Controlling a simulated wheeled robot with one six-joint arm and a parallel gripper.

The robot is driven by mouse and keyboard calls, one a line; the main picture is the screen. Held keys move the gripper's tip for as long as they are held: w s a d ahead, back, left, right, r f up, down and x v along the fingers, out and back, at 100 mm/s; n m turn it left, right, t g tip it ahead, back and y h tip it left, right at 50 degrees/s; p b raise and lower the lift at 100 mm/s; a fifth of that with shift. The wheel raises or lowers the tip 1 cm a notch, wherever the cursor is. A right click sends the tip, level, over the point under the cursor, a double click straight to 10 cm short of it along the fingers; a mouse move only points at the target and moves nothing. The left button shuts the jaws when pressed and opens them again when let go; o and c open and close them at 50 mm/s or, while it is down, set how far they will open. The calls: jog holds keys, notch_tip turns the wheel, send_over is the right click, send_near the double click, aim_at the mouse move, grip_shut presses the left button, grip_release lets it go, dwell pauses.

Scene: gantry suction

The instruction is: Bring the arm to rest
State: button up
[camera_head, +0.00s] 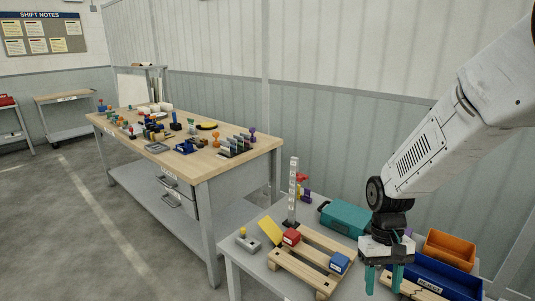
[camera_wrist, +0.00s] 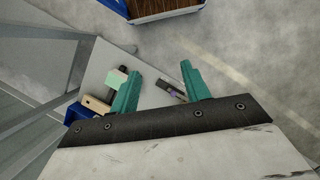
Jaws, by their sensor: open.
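My gripper (camera_head: 384,280) hangs at the end of my white arm at the right of the head view, fingers pointing down, over the right part of the near grey table (camera_head: 262,285). Its two teal fingers stand apart with nothing between them. In the wrist view my gripper (camera_wrist: 160,70) is also open and empty, with the table's edge and floor beyond it. A dark slender item (camera_wrist: 172,90) shows between the fingers, lower down and apart from them. My arm and gripper hide part of the table's things.
A wooden pallet (camera_head: 312,255) carries a red box (camera_head: 291,237) and a blue box (camera_head: 340,263). A teal case (camera_head: 345,218), an orange bin (camera_head: 450,250) and a blue bin (camera_head: 428,275) stand near my gripper. A cluttered workbench (camera_head: 238,159) is at left.

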jog(key=s+r+t, duration=0.5)
jog(key=s+r, duration=1.1)
jog(key=r, duration=0.3)
jog(key=shift+s+d, duration=0.25)
jog(key=shift+s, duration=0.1)
